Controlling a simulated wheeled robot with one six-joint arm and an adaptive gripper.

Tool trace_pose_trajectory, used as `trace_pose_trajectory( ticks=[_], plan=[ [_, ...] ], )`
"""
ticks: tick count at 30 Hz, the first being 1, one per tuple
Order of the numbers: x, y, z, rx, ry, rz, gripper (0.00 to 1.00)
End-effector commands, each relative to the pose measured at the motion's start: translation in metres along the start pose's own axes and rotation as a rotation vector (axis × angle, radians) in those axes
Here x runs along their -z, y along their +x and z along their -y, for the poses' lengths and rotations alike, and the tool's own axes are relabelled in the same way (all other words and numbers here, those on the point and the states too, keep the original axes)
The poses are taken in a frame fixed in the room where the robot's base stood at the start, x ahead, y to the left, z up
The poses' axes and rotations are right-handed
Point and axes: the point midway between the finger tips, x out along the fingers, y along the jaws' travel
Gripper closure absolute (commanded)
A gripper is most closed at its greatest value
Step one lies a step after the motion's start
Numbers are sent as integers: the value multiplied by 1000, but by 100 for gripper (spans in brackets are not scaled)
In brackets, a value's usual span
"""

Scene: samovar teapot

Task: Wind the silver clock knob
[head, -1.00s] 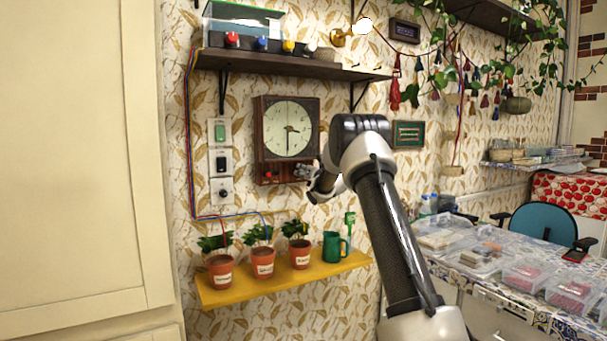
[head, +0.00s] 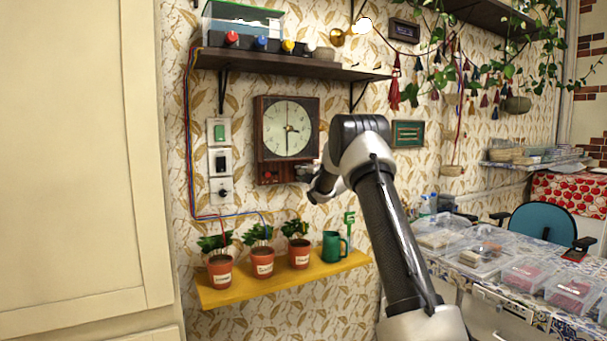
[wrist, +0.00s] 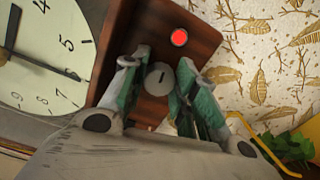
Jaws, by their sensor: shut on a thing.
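The wall clock (head: 288,130) has a dark wooden case and a pale dial. Its silver knob (wrist: 160,79) shows in the wrist view on the lower part of the case, a round disc with a dark mark on its face. My gripper (wrist: 160,88) has one finger on each side of the knob and is shut on it. In the head view my gripper (head: 306,178) is at the lower right of the clock, and the knob is hidden behind it. A red button (wrist: 179,38) sits on the same wooden panel, beside the knob.
A shelf (head: 290,66) with a tank and coloured knobs is above the clock. Switches (head: 220,162) are on the wall to its left. A yellow shelf (head: 225,297) with potted plants and a green watering can (head: 334,247) is below my gripper.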

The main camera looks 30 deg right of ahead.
Motion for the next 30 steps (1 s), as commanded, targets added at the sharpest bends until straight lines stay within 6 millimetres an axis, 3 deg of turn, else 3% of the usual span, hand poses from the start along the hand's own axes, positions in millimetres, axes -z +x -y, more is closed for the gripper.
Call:
trace_pose_trajectory(
  ticks=[30],
  plan=[
    [0, 0, 4, 1, 965, 3, 95]
  ],
)
